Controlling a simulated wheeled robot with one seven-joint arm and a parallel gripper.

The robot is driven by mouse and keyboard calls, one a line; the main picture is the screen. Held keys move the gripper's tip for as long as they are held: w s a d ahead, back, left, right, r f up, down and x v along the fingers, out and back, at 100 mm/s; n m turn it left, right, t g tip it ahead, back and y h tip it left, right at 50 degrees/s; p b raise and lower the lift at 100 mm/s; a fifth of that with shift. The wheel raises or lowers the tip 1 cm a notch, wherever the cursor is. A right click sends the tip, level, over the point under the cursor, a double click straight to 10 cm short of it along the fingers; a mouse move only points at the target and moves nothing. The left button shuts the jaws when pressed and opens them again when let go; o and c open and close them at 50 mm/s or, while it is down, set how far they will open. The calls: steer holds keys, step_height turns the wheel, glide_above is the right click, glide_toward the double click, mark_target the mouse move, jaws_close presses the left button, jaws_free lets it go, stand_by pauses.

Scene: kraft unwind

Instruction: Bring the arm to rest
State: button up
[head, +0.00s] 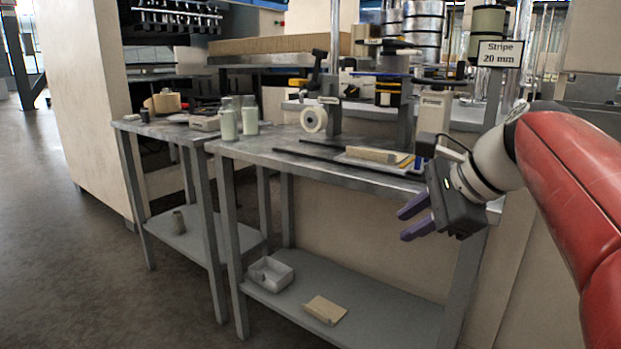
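My gripper (404,224) is in the head view at the right, at the end of my red arm. Its two purple fingers point left and slightly down, and a gap shows between them. Nothing shows between the fingers. It appears in front of the right end of the grey workbench (262,156), around and below the level of its top. The dark gripper body overlaps the bench edge in the picture; I cannot tell how much room lies between them.
On the bench are a white tape roll (314,120), a tan block (376,154) and pale bottles (228,124). A sign (500,54) reads "Stripe 20 mm". The lower shelf (375,318) holds a white tray (271,274) and a tan packet (325,310). The floor at left is clear.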

steer(key=s+f+n+h, duration=0.5)
steer(key=s+f+n, duration=1.1)
steer(key=f, duration=0.4)
steer(key=shift+s+a+n+h, duration=0.2)
steer(key=shift+n+h, duration=0.1)
steer(key=shift+n, duration=0.4)
steer(key=shift+r, duration=0.1)
